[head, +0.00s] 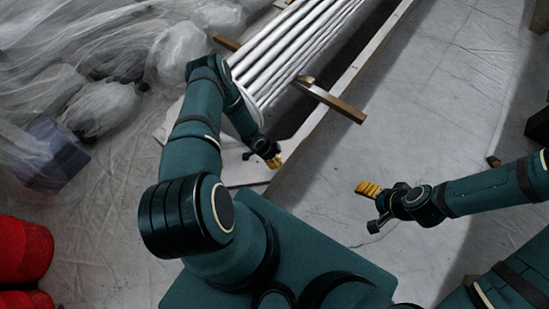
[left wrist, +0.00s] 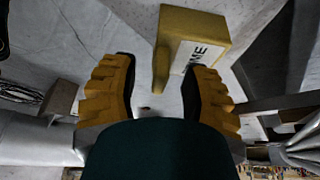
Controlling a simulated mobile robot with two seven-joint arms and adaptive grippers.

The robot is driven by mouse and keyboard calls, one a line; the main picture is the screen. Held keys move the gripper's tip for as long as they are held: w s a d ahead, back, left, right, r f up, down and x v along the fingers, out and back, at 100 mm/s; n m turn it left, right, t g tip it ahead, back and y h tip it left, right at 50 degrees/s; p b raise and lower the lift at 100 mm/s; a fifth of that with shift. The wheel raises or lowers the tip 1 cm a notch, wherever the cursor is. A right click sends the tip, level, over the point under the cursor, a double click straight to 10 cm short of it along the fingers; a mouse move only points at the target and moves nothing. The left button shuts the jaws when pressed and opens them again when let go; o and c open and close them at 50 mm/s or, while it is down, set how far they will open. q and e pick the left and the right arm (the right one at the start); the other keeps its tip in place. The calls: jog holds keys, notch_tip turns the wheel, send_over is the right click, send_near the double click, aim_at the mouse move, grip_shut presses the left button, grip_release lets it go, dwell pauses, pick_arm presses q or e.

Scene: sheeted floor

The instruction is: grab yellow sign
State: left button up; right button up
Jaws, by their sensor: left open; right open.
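The yellow sign (left wrist: 180,30) shows at the top middle of the left wrist view. It is a yellow block with a white label bearing dark letters, partly legible as "ME". My left gripper (left wrist: 158,80) is open, with stepped yellow pads on either side. The sign's narrow left edge shows in the gap between the fingers, and its label side lies behind the right-hand finger. I cannot tell if they touch. In the head view my left gripper (head: 271,157) is beside the long beam; yellow shows there, but sign and pads cannot be told apart. My right gripper (head: 369,190) is open and empty, away to the right.
Several long silvery pipes (head: 290,50) lie on wooden crosspieces (head: 333,101) beyond my left gripper. A long beam (head: 345,90) runs beside them. Plastic-wrapped heaps (head: 100,100) lie at left, red rounded objects (head: 22,250) at lower left. The sheeted floor (head: 430,110) at right is mostly clear.

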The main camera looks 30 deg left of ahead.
pick_arm(q)
jog(key=shift+f, duration=0.25)
grip_shut()
jog(key=shift+r, duration=0.15)
